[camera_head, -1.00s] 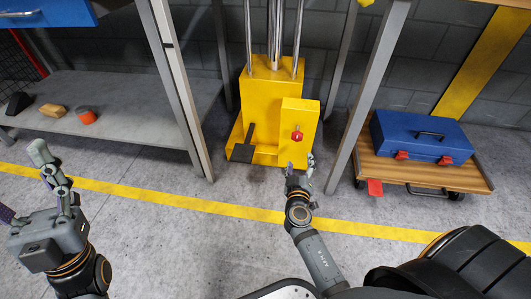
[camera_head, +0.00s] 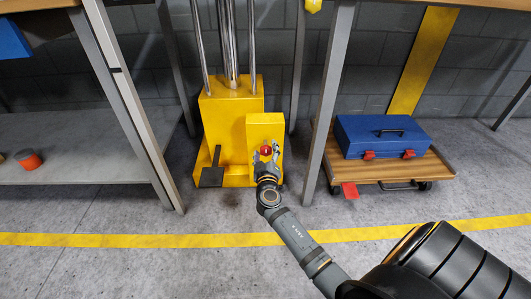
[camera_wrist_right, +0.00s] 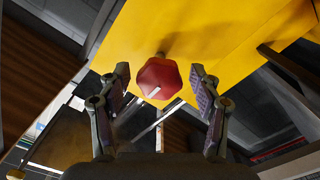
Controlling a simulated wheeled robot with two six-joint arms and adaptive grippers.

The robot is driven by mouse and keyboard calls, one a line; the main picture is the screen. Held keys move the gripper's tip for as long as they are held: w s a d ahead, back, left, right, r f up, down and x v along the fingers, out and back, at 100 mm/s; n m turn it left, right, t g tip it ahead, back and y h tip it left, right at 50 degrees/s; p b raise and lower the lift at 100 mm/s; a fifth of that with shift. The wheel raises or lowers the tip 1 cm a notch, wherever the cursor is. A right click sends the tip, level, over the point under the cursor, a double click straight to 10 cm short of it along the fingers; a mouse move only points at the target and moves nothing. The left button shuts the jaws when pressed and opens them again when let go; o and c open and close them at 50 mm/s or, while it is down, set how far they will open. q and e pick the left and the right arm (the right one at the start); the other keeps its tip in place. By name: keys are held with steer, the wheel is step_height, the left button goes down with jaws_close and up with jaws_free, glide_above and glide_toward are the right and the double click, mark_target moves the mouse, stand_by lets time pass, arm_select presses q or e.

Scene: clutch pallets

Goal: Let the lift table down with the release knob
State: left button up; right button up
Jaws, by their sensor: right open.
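The yellow lift table base (camera_head: 225,120) stands on the floor between two benches, with chrome columns rising from it. The red release knob (camera_head: 265,149) sticks out of the front of its yellow box (camera_head: 264,128). In the right wrist view the knob (camera_wrist_right: 159,79) is a faceted red head on a short stem. My right gripper (camera_head: 266,156) is open at the knob. In the right wrist view its fingers (camera_wrist_right: 160,86) stand on either side of the knob, with a gap at each side. A dark foot pedal (camera_head: 212,172) is at the base's left. My left gripper is out of view.
A grey bench (camera_head: 75,150) stands at the left with an orange-topped item (camera_head: 28,159) on its shelf. At the right a wooden dolly (camera_head: 385,170) carries a blue toolbox (camera_head: 380,136). A bench leg (camera_head: 327,105) stands between the lift and dolly. The floor in front is clear.

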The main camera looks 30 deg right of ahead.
steer(key=shift+w, duration=0.15)
steer(key=c, duration=1.2)
steer(key=shift+o, duration=0.2)
